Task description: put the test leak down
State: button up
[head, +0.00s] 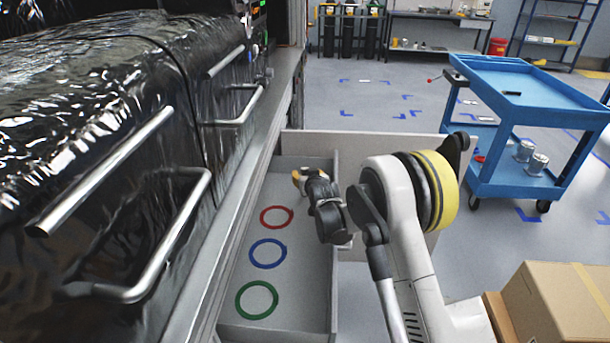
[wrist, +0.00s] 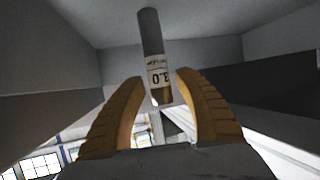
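The test leak (wrist: 158,72) is a slim grey cylinder with a white label and a brassy end. It shows in the wrist view only, with its label upside down. My gripper (wrist: 158,82) has its two orange fingers on either side of the brassy end, with a visible gap on each side. In the head view my gripper (head: 298,177) is low inside the open drawer (head: 312,292), towards its far end. The test leak is hidden there. I cannot tell whether its far end touches the drawer floor.
The drawer floor has a red ring (head: 263,222), a blue ring (head: 252,257) and a green ring (head: 238,300), all bare. Foil-wrapped equipment with metal handles (head: 108,172) borders the left. A cardboard box (head: 560,305) and a blue cart (head: 520,185) stand right.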

jog(key=shift+r, duration=0.1)
jog(key=s+d+r+m+g+h+p, duration=0.1)
jog(key=s+d+r, duration=0.4)
jog(key=s+r, duration=0.3)
jog(key=s+d+r+g+h+p, duration=0.1)
jog(key=s+d+r+p, duration=0.1)
jog(key=s+d+r, duration=0.6)
jog(key=s+d+r+m+g+p, duration=0.1)
jog(key=s+d+r, duration=0.3)
jog(key=s, duration=0.7)
jog(key=s+d+g+h, duration=0.1)
jog(key=s+d, duration=0.2)
jog(key=s, duration=0.9)
jog(key=s+d+m+g, duration=0.1)
jog(key=s+d, duration=0.3)
jog(key=s, duration=0.7)
jog(key=shift+s+f+g+h, duration=0.2)
jog(key=shift+s+g+h, duration=0.2)
jog(key=shift+g, duration=0.1)
jog(key=shift+w, duration=0.1)
